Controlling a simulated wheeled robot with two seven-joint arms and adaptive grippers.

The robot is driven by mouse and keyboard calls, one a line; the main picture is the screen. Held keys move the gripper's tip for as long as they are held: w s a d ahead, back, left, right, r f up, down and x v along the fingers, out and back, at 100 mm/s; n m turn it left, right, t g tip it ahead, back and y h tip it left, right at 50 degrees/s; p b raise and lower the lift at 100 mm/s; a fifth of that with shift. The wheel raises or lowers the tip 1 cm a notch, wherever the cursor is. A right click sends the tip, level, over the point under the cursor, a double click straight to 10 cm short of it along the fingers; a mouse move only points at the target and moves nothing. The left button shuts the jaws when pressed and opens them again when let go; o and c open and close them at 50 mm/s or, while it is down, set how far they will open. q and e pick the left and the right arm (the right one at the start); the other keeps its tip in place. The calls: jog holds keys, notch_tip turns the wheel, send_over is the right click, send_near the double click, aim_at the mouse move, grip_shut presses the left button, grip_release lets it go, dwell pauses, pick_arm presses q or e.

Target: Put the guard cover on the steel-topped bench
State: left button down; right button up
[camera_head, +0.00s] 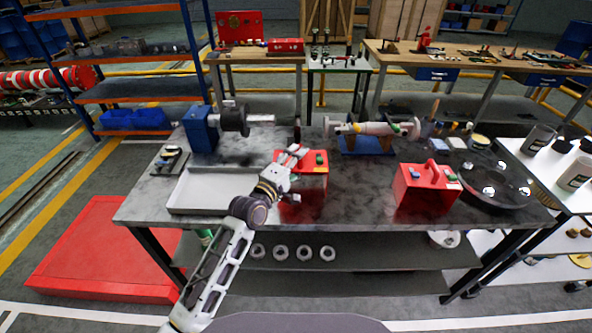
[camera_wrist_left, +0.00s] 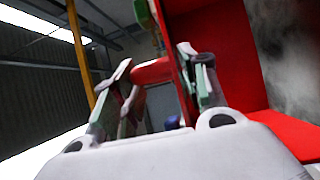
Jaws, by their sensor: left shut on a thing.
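A red guard cover (camera_head: 314,184), box-shaped with a green part on top, is at the middle of the dark steel-topped bench (camera_head: 365,181). I cannot tell whether its underside touches the bench. My left gripper (camera_head: 298,151) is at its top and hides part of it. In the left wrist view, the gripper's fingers are shut on the red handle bar (camera_wrist_left: 153,72) of the cover, whose red wall (camera_wrist_left: 222,60) fills the right side. A second red box with a handle (camera_head: 425,186) stands farther right on the bench. My right gripper is not in view.
A shallow grey tray (camera_head: 212,208) lies left of the cover. A blue-based machine with a shaft (camera_head: 203,132) and a blue stand with a cylindrical part (camera_head: 367,144) are behind it. A round black pan (camera_head: 492,188) is at the right.

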pick_arm(q)
jog(key=shift+r, duration=0.1)
jog(key=shift+f, duration=1.85)
jog(key=c, duration=0.8)
grip_release()
jog(key=shift+f, duration=0.1)
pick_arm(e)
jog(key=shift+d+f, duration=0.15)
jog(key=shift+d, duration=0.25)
pick_arm(q)
jog(key=shift+s+a, duration=0.15)
jog(key=shift+s, duration=0.05)
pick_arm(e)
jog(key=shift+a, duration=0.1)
pick_arm(q)
send_near(295, 170)
jog(key=shift+w+a+f+b, duration=0.15)
jog(key=shift+w+a+f, duration=0.1)
jog(key=shift+f, duration=0.25)
jog(key=shift+w+a+f+b, duration=0.15)
jog(key=shift+w+f, duration=0.1)
jog(key=shift+f, duration=0.3)
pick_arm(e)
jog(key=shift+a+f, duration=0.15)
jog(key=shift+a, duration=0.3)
